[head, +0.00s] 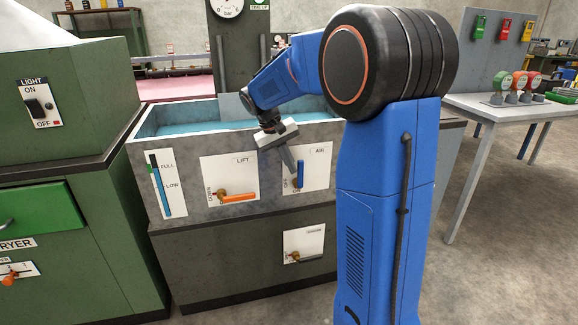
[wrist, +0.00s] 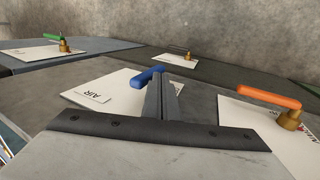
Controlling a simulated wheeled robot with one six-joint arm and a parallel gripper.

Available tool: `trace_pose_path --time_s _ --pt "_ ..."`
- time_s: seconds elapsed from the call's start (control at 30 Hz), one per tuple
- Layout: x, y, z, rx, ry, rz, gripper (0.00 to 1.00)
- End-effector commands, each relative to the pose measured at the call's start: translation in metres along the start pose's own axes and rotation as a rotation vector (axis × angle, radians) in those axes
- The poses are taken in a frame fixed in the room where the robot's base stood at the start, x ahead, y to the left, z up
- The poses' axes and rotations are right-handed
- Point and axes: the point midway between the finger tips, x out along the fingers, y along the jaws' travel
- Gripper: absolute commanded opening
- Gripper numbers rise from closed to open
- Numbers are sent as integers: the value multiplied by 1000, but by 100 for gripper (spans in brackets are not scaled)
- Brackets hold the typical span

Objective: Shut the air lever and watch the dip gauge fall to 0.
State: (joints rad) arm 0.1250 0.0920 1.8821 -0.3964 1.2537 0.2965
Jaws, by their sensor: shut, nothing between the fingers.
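The blue air lever (head: 300,174) is on the white AIR plate (head: 319,170) on the tank's front. In the head view it stands roughly upright, with ON lettered below it. My gripper (head: 292,168) is shut and empty, its fingers just left of the lever. In the wrist view the shut fingers (wrist: 165,98) cover part of the AIR plate, and the blue handle (wrist: 146,77) shows beside their tips. The lever's pivot is hidden; I cannot tell whether the fingers touch it. A round dial (head: 229,8), perhaps the dip gauge, is cut off at the top; its reading is unclear.
The LIFT plate with an orange lever (head: 240,198) is left of the AIR plate; the orange lever also shows in the wrist view (wrist: 262,94). A FULL/LOW level strip (head: 160,183) is farther left. A lower plate (head: 304,244) has another valve. A green cabinet (head: 60,200) stands left.

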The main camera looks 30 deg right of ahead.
Motion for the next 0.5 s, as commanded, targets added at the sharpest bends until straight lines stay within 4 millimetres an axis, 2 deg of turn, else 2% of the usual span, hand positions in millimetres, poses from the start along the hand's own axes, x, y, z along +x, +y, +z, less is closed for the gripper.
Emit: trace_pose_path --time_s 0.5 --pt "0 7 0 1 -1 -62 0"
